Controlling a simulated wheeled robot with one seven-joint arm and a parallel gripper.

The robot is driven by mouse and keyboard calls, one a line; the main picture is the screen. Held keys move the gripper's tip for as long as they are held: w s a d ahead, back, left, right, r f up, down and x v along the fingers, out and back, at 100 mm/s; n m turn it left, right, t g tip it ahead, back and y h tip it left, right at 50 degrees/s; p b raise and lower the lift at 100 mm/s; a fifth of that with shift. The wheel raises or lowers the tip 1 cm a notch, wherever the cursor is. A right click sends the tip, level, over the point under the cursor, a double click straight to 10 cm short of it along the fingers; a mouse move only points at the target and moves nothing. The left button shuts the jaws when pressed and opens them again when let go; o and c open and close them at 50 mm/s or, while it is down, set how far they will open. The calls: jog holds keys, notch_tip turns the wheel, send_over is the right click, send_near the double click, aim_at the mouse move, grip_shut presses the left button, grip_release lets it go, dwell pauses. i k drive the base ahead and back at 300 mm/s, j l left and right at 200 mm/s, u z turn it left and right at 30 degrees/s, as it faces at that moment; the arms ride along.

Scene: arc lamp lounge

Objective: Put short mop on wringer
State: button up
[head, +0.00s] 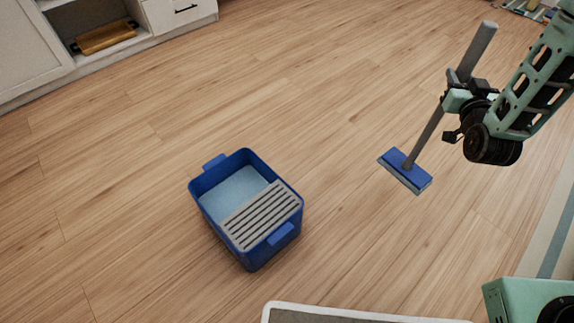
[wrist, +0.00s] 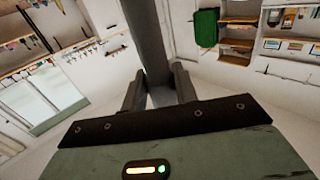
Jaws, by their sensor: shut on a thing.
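The short mop has a grey handle and a flat blue head (head: 405,171). My gripper (head: 455,98) is shut on the grey handle of the short mop and holds it tilted, head down, right of centre in the head view. In the wrist view the handle (wrist: 148,45) runs up between the fingers of my gripper (wrist: 160,95). The wringer (head: 262,215) is a grey slatted grate over the near right part of a blue bucket (head: 253,250) on the floor. The mop is to the right of the wringer, apart from it. Light blue shows inside the bucket.
A white cabinet (head: 115,60) with an open shelf holding a wooden tray (head: 105,38) stands at the far left. A white-edged grey item (head: 350,316) is at the bottom edge. The wooden floor between mop and bucket is clear.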

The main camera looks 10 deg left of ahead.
aim_at(261, 213)
jog(key=k+l, duration=0.95)
jog(key=k, duration=0.1)
